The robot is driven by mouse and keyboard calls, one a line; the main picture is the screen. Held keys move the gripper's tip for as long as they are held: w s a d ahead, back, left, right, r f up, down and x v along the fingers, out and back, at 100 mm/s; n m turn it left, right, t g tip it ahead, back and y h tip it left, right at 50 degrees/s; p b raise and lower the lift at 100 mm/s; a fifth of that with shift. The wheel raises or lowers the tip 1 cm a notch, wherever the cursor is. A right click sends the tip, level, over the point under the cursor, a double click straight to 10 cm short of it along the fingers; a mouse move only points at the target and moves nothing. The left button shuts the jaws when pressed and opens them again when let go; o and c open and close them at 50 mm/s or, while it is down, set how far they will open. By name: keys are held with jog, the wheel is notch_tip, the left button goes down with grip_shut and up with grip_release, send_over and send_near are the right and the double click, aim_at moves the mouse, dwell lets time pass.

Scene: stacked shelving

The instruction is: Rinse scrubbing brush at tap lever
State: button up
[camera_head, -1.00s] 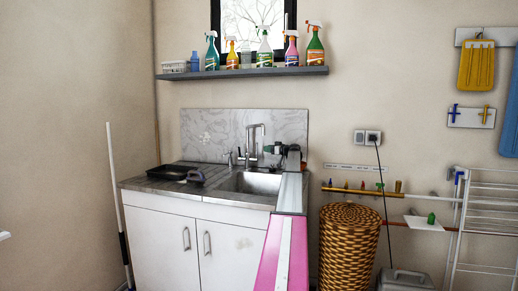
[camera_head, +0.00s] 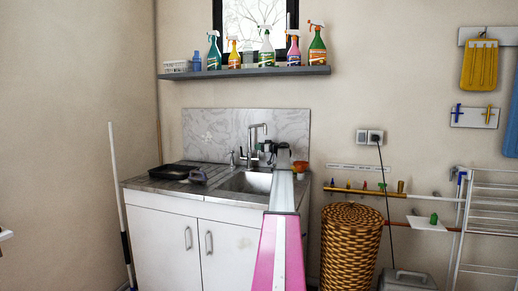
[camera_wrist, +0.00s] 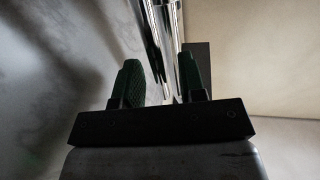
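The chrome tap (camera_head: 254,138) stands upright at the back of the sink (camera_head: 245,182). A small upright fitting (camera_head: 232,158) is left of its base; I cannot tell if it is the lever. My gripper (camera_head: 266,149) is just right of the tap's base. In the wrist view my gripper (camera_wrist: 162,84) has its two dark green fingers apart, with the chrome tap (camera_wrist: 159,35) beyond and between them. Contact cannot be told. A greyish object (camera_head: 197,177), possibly the scrubbing brush, lies on the drainboard left of the basin. No brush shows in my gripper.
A black tray (camera_head: 171,171) sits on the drainboard. An orange item (camera_head: 301,167) is at the sink's right edge, beside my arm. A shelf (camera_head: 245,72) with several spray bottles hangs above. A wicker basket (camera_head: 350,245) stands right of the cabinet (camera_head: 165,235).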

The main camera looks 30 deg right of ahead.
jog(key=shift+w+a, duration=0.1)
jog(key=shift+w, duration=0.05)
grip_shut()
jog(key=shift+s+a+n, duration=0.4)
jog(key=shift+a+n, duration=0.05)
jog(key=shift+n, duration=0.35)
grip_release()
jog(key=v, duration=1)
jog(key=shift+s+d+f, duration=0.15)
jog(key=shift+s+d, duration=0.05)
jog(key=shift+s, duration=0.15)
